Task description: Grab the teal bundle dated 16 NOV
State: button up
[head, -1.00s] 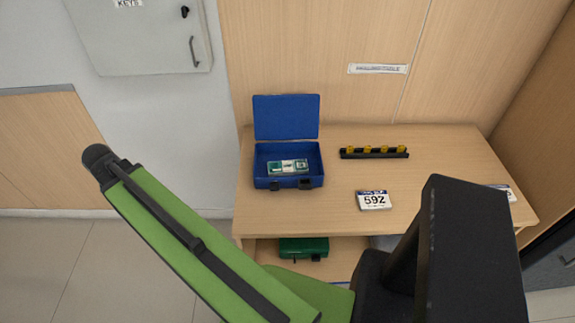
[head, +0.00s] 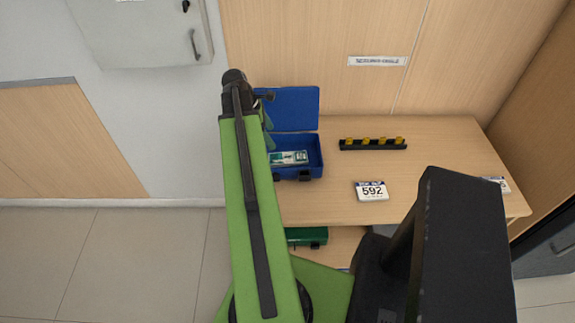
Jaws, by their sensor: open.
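A teal-and-white banded bundle (head: 293,157) lies in the open blue cash box (head: 312,172) on the counter. Its date is too small to read, and its left part is close to my arm in the picture. My gripper (head: 268,130) shows only partly, behind the end of my green arm at the box's left side. It is open, with nothing seen between its fingers. My arm hides the left edge of the box and part of its raised lid (head: 297,108).
A green box (head: 308,237) sits on the shelf below. The wooden counter (head: 440,165) is mostly clear.

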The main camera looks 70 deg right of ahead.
jog(key=b, duration=0.6)
send_over(287, 158)
jog(key=w+a, duration=0.1)
jog(key=w, duration=0.2)
notch_tip(287, 158, down, 8)
jog(key=shift+a+r, duration=0.1)
jog(key=shift+a, duration=0.05)
jog(key=shift+s, duration=0.1)
jog(key=b+x, duration=0.5)
jog(key=shift+s, duration=0.25)
jog(key=shift+c, duration=0.4)
jog(key=c, duration=1.4)
